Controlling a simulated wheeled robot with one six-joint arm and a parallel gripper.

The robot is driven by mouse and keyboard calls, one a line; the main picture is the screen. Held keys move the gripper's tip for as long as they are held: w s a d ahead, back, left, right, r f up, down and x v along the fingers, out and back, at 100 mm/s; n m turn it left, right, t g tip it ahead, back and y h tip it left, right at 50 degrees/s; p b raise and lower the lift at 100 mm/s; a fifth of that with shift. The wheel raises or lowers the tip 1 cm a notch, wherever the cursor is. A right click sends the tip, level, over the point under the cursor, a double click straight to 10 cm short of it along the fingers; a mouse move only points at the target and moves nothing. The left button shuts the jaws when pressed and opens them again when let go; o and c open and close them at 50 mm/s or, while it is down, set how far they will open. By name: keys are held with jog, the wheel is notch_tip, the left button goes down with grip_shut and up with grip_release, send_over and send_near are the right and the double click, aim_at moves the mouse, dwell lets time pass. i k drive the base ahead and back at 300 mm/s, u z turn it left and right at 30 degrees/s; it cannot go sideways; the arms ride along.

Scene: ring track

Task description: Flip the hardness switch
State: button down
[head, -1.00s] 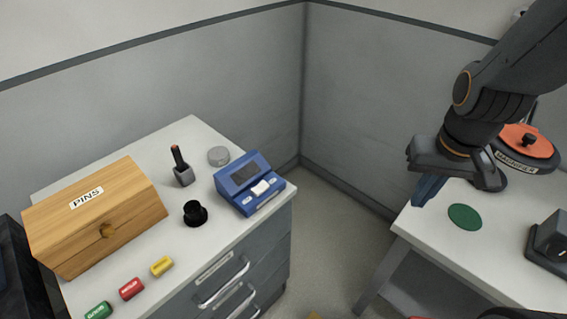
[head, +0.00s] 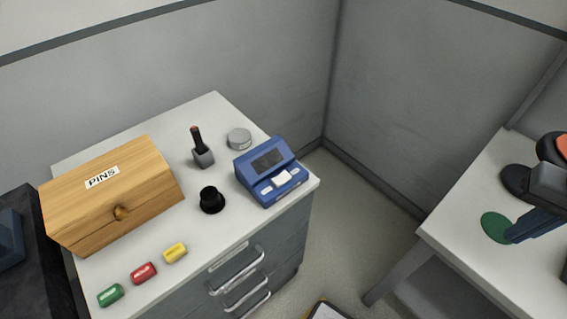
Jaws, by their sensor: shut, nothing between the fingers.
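A blue device (head: 270,172) with a dark screen stands on the right corner of the grey drawer cabinet's white top. A white rocker-like piece (head: 282,177) sits on its sloping front, with small pale buttons on either side. I cannot read any hardness label on it, nor tell which way the white piece is tipped. My gripper (head: 514,235) is at the right edge, partly cut off, over the white table on the right. Its blue fingers are shut and empty, far from the blue device, with their tips over a green disc (head: 496,227).
The cabinet top (head: 217,235) also holds a wooden PINS box (head: 150,192), a black knob-like piece (head: 211,200), a dark holder (head: 202,156), a grey round tin (head: 239,139) and three coloured cylinders (head: 144,273). A floor gap separates cabinet and right table (head: 470,250). Grey walls stand behind.

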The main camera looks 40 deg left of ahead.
aim_at(285, 176)
jog(key=k, duration=0.3)
jog(key=u, duration=0.9)
jog(key=i, duration=0.5)
jog(key=z, duration=0.05)
